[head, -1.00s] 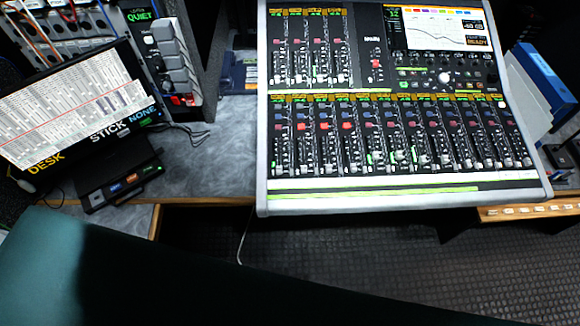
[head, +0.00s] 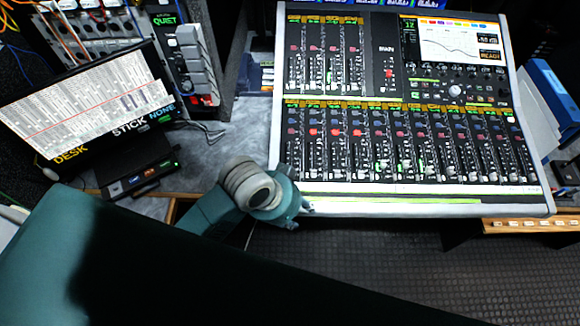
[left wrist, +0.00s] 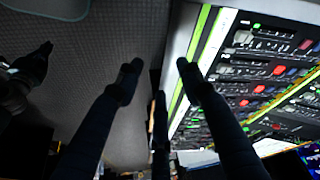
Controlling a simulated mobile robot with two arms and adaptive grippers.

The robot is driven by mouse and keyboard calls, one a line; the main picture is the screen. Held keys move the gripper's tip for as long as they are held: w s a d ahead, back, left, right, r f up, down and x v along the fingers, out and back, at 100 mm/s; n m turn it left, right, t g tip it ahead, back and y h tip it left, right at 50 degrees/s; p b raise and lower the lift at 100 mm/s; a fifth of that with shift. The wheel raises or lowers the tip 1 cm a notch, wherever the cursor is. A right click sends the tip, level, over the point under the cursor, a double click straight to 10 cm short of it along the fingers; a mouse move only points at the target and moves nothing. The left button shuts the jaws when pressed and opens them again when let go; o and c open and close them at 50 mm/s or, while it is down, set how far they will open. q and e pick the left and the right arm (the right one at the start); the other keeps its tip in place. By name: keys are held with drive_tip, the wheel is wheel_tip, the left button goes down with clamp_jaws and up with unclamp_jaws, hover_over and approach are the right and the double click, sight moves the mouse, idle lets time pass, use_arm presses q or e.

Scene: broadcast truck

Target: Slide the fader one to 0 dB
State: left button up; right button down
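The mixing console (head: 430,205) stands on the desk with a lower bank of fader strips and a shorter upper bank. Fader one, presumably the leftmost lower strip (head: 292,163), is too small for me to read its cap's level. My left gripper (head: 290,206) is at the console's front left corner, just below that strip and apart from its cap; its fingers are largely hidden in the head view. In the left wrist view its dark fingers (left wrist: 158,76) are spread and empty beside the console's front edge. A dark jointed shape (left wrist: 32,78) there may be my right gripper; its fingers are unclear.
A tilted screen (head: 85,105) and a small button box (head: 140,178) stand left of the console. A rack panel (head: 190,60) rises behind them. Papers and a blue binder (head: 550,90) lie at right. Open floor (head: 370,265) lies before the desk.

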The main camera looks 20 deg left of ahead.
use_arm(q)
drive_tip(key=w+d+r+m, duration=0.2)
drive_tip(key=w+r+m, duration=0.1)
drive_tip(key=w+m, duration=0.15)
drive_tip(key=w+a+r+m+g+y, duration=0.2)
drive_tip(key=w+a+r+m+y, duration=0.1)
drive_tip(key=w+a, duration=0.5)
drive_tip(key=f, duration=0.3)
drive_tip(key=f+p, duration=0.1)
drive_tip(key=f, duration=0.2)
drive_tip(key=w+f+p, duration=0.1)
drive_tip(key=f, duration=0.2)
drive_tip(key=shift+a+f, duration=0.1)
drive_tip(key=shift+f, duration=0.85)
drive_tip(key=shift+c, duration=0.3)
clamp_jaws()
